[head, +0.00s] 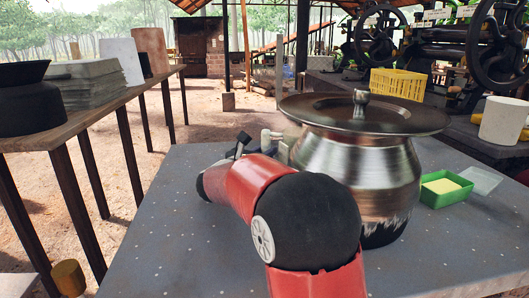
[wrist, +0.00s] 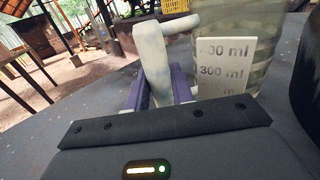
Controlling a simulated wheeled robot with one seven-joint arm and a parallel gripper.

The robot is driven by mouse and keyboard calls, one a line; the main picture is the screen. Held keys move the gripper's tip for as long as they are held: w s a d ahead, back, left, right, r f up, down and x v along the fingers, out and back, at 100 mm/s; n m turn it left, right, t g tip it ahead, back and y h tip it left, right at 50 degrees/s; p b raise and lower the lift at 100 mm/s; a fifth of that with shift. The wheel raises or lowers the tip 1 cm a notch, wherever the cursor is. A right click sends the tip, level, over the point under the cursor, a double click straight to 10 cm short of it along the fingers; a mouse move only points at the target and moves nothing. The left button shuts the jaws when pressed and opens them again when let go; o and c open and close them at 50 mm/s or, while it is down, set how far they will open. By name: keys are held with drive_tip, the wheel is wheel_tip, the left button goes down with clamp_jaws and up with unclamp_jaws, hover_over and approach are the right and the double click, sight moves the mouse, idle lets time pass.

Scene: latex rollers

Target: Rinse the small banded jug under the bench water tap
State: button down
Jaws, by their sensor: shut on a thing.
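In the wrist view my gripper (wrist: 160,97) is shut on the pale upright handle (wrist: 152,58) of a clear measuring jug. The jug (wrist: 238,35) stands just right of the fingers, with a pale panel marked 300 ml and 400 ml; its base is hidden behind my gripper. I cannot tell whether it touches the table. In the head view only a small pale part of the jug shows beyond my red and black arm, beside the large metal pot. No water tap can be made out in either view.
A large lidded metal pot (head: 357,160) stands on the grey table (head: 180,255) close to my arm. A green tray (head: 444,188) is right of it. A yellow crate (head: 397,84) and roller machines are behind. A wooden bench (head: 95,107) is left. The table's front left is clear.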

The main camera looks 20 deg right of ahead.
drive_tip(key=c, duration=1.2)
unclamp_jaws()
drive_tip(key=b+v, duration=0.2)
drive_tip(key=v, duration=1)
